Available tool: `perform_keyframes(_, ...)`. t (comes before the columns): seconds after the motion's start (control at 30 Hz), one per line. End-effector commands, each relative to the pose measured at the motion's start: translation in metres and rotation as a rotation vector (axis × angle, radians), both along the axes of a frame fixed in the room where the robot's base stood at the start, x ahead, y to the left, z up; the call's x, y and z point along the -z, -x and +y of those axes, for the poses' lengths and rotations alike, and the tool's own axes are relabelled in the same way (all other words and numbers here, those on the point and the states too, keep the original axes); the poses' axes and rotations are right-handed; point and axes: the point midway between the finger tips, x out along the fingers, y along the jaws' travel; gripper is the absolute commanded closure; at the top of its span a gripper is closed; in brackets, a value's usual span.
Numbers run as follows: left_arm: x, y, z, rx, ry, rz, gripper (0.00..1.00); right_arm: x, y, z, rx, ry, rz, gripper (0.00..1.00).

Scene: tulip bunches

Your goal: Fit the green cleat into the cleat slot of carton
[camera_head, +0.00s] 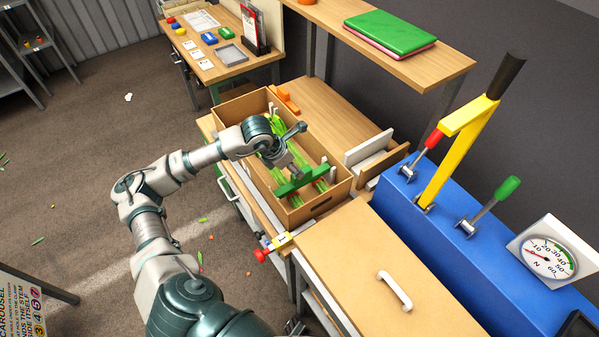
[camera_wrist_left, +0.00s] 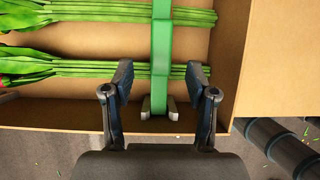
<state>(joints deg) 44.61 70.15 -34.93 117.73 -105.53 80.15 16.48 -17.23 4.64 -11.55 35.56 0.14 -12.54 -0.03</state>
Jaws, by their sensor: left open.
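The open carton (camera_head: 341,190) stands on the wooden bench with green tulip stems (camera_head: 262,182) inside. The green cleat (camera_head: 301,181) lies across the stem bunches near the carton's front end. In the left wrist view the cleat (camera_wrist_left: 161,50) runs upright in the picture over two bunches (camera_wrist_left: 70,69). Its lower end is between two small grey prongs (camera_wrist_left: 172,110) by the carton wall; whether it is seated there I cannot tell. My left gripper (camera_head: 296,164) is open just above the cleat, its fingers apart on either side (camera_wrist_left: 158,78) and not visibly gripping it. My right gripper is not seen.
A blue press with a yellow lever (camera_head: 461,145) is at the right. A shelf with green and pink folders (camera_head: 390,32) overhangs behind. White and brown boards (camera_head: 368,150) stand right of the carton.

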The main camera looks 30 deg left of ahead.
Motion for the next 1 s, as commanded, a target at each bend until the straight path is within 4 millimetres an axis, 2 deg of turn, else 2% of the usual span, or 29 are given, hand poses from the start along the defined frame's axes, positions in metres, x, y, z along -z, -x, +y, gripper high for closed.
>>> perform_keyframes(0.1,-0.017,0.007,0.004,0.000,0.000,-0.002,0.42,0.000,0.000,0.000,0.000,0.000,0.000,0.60)
perform_keyframes(0.2,-0.026,0.011,0.006,0.000,0.000,-0.001,0.42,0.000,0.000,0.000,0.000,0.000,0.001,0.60)
perform_keyframes(0.87,-0.031,0.013,0.006,0.000,0.001,-0.001,0.42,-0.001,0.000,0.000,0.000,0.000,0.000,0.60)
perform_keyframes(1.0,-0.049,0.013,0.006,0.000,0.001,-0.006,0.42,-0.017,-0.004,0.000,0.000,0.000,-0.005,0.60)
